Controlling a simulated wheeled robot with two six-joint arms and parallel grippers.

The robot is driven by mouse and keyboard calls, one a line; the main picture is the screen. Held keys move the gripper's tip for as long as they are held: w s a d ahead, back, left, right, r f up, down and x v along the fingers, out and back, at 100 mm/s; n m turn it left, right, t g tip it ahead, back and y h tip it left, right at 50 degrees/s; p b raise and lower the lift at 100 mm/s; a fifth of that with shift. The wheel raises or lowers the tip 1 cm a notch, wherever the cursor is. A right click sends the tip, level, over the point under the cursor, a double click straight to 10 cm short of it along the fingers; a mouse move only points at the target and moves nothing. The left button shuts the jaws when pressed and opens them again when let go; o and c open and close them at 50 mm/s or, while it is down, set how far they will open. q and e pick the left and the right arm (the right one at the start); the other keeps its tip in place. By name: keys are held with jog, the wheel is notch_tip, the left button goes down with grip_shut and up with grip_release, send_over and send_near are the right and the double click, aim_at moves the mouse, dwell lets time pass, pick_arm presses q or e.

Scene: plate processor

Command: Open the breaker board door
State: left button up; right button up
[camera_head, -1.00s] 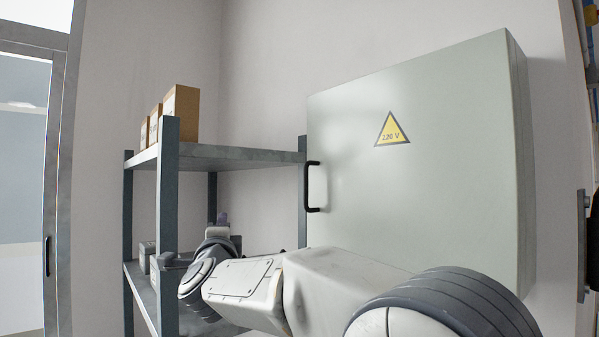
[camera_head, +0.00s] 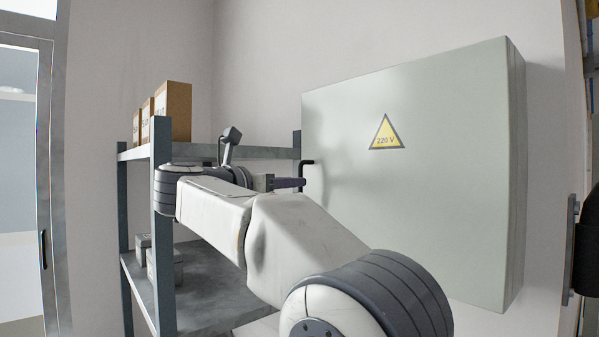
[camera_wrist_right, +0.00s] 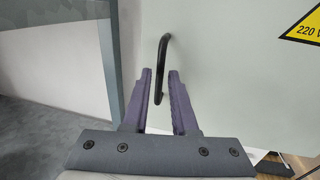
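The breaker board door (camera_head: 430,190) is a pale grey-green panel with a yellow 220 V sign (camera_head: 386,134); it is shut flush with its box. Its black handle (camera_head: 304,163) is on the left edge, its lower part hidden behind my right gripper (camera_head: 303,182). In the right wrist view, the handle (camera_wrist_right: 161,60) stands upright between the two purple fingers of my right gripper (camera_wrist_right: 162,75). The fingers are open, one on each side of the handle, with a gap around it. Whether either touches it is hard to tell. My left gripper is not in view.
A grey metal shelf (camera_head: 235,152) stands left of the board, close behind my right arm. Cardboard boxes (camera_head: 172,112) are on its top level and small grey boxes (camera_head: 160,262) lower down. A glass door (camera_head: 25,180) is at the far left.

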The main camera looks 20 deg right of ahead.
jog(key=shift+p+x, duration=0.65)
jog(key=shift+x, duration=1.15)
grip_shut()
